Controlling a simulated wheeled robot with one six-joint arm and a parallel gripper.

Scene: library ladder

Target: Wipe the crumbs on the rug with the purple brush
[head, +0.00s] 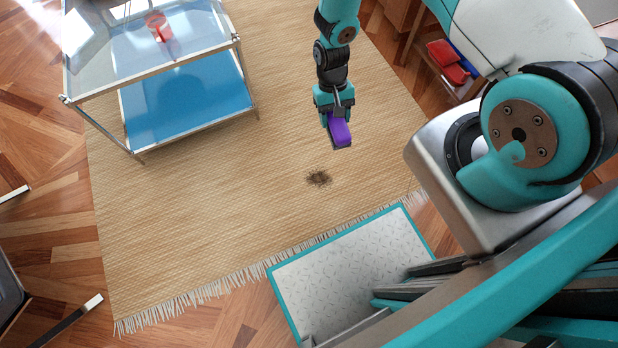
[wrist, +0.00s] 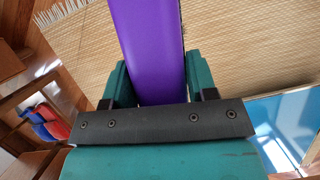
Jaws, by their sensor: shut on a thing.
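The purple brush (head: 339,129) is held in my gripper (head: 336,112), with its dark bristle edge at the lower end. In the wrist view the purple brush (wrist: 153,50) sits between the two teal fingers of my gripper (wrist: 150,85), which is shut on it. The crumbs (head: 318,177) are a small dark brown patch on the woven tan rug (head: 200,200). In the head view the brush is above and a little right of the crumbs, apart from them. I cannot tell its exact height over the rug. The crumbs do not show clearly in the wrist view.
A wooden shelf with red and blue items (head: 447,60) is at the upper right. The rug around the crumbs is clear.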

